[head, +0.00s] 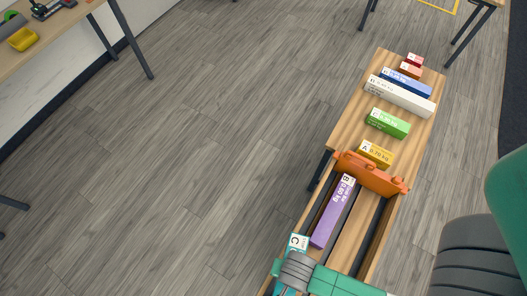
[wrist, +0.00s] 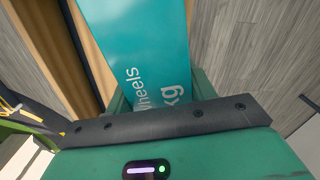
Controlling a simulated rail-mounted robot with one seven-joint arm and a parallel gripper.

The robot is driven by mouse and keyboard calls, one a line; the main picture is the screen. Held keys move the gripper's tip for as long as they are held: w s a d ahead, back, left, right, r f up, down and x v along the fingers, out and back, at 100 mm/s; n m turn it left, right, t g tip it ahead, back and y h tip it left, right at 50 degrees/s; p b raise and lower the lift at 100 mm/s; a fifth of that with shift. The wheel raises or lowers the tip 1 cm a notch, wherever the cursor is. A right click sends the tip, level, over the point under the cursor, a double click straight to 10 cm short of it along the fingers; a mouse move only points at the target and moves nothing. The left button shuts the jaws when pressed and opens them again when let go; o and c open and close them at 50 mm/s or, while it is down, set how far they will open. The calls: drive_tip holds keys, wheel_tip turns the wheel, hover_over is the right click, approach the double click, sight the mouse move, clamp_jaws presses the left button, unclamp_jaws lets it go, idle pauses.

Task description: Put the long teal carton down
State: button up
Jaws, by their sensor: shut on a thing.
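In the wrist view the teal carton (wrist: 135,40) fills the upper middle, with white print reading "heels" and "kg". My gripper (head: 292,270) is shut on it; in the wrist view green finger parts of my gripper (wrist: 158,98) flank the carton. I cannot tell whether the carton touches the rack below.
A purple carton (head: 332,212) lies in the rack's left channel, and the right channel looks empty. An orange piece (head: 370,174) spans the rack. Beyond it yellow, green (head: 387,122), white (head: 400,96), blue, orange and red cartons sit on the wooden top (head: 350,112).

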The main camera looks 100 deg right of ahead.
drive_tip(key=s+a+r+m, duration=0.2)
drive_tip(key=s+m, duration=0.1)
drive_tip(key=s, duration=0.2)
drive_tip(key=f+b, duration=0.1)
drive_tip(key=f, duration=0.5)
drive_tip(key=f+b, duration=0.1)
drive_tip(key=f, duration=0.5)
drive_tip(key=f+b, duration=0.1)
drive_tip(key=f, duration=0.5)
drive_tip(key=shift+w+d, duration=0.1)
drive_tip(key=shift+w, duration=0.15)
drive_tip(key=shift+f+b, duration=0.1)
drive_tip(key=shift+b, duration=0.2)
drive_tip(key=o, duration=1.6)
drive_tip(key=shift+o, duration=0.2)
wheel_tip(320, 180, up, 12)
drive_tip(key=p, duration=0.3)
